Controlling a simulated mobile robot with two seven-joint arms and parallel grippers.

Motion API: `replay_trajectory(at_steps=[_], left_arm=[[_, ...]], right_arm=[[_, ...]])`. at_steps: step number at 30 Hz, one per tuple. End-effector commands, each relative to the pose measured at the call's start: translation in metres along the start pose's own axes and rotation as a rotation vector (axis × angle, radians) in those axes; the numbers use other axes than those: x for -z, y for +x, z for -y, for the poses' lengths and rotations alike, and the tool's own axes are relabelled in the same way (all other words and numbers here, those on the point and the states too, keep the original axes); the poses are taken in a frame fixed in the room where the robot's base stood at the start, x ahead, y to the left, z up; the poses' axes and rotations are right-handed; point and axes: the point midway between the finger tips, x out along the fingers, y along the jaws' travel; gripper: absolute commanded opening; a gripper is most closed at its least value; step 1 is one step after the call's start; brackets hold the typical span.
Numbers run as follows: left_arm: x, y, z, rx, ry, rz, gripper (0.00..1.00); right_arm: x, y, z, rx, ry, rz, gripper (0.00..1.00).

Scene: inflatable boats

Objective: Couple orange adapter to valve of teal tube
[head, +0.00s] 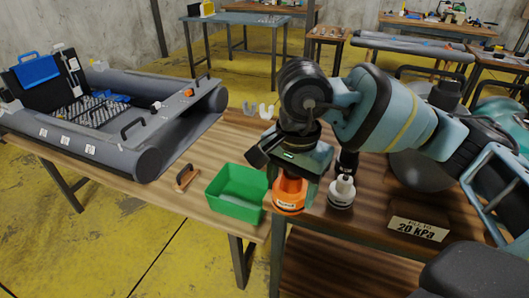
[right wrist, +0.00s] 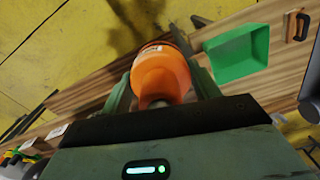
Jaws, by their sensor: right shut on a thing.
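The orange adapter (head: 289,196) has a pale label and is held upright, wide end down, in my right gripper (head: 291,178). In the right wrist view the adapter (right wrist: 160,76) sits between the two green fingers, which are shut on it. In the head view it is near the front table edge, just right of the green bin. A teal inflatable tube (head: 497,122) shows at the right edge, partly behind my right arm. Its valve cannot be made out. My left gripper is not in view.
A green bin (head: 235,208) and a wooden-handled brush (head: 186,177) lie left of the adapter. A white adapter (head: 341,193) with a black top stands close on the right. A "20 kPa" sign (head: 418,229) stands farther right. A grey boat (head: 125,118) fills the left table.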

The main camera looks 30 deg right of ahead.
Motion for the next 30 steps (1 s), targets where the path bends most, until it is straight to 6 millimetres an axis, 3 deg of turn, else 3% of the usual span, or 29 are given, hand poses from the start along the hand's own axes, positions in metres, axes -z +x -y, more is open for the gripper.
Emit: replay_trajectory(at_steps=[9, 15, 21, 30], left_arm=[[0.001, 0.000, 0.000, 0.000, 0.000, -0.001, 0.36], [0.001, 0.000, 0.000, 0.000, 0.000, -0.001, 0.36], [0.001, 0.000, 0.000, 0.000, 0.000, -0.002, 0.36], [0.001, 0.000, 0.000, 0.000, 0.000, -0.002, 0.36]], right_arm=[[-0.028, -0.003, -0.025, -0.012, -0.719, -0.002, 0.37], [-0.037, -0.003, -0.035, -0.020, -1.003, -0.001, 0.37], [-0.041, -0.003, -0.038, -0.023, -1.098, 0.000, 0.37], [-0.040, -0.003, -0.038, -0.023, -1.098, 0.000, 0.37]])
